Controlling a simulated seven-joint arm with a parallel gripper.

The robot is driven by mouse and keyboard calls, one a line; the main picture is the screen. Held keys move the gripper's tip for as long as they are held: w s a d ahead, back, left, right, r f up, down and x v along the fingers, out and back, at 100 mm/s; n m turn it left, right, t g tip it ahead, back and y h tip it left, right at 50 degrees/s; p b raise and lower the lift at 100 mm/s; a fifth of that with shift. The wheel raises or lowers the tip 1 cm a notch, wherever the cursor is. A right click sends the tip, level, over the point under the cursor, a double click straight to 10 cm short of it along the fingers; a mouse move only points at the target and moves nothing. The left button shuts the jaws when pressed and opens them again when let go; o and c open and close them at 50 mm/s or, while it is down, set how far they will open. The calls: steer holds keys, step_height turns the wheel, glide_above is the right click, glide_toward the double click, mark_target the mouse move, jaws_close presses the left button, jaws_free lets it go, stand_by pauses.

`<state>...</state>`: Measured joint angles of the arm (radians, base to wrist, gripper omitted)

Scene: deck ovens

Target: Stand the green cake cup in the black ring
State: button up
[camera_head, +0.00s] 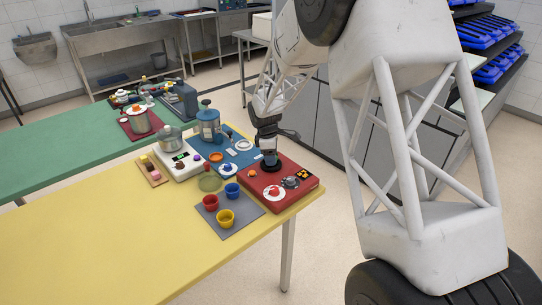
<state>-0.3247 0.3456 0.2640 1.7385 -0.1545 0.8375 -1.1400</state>
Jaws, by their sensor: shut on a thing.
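My gripper (269,157) points down over the far part of the red panel (257,190). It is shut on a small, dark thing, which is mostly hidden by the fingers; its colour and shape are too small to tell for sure. I see no clear green cake cup standing elsewhere. A dark round patch (268,170) shows on the red panel just below the gripper; I cannot tell whether it is the black ring or whether the held thing touches it.
A grey mat (239,229) holds red (210,202), blue (232,190) and yellow (225,217) cups. Metal knobs (291,182) and a white disc (274,195) crowd the red panel. The yellow table (110,240) is clear at left.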

steer(key=shift+f, duration=0.6)
stand_by(0.5)
steer(key=o, duration=0.7)
steer(key=shift+c, duration=0.2)
steer(key=shift+r, duration=0.15)
step_height(320, 180, up, 11)
steer(key=a, duration=0.1)
steer(key=shift+a+f, duration=0.15)
steer(key=shift+f, duration=0.05)
stand_by(0.7)
stand_by(0.5)
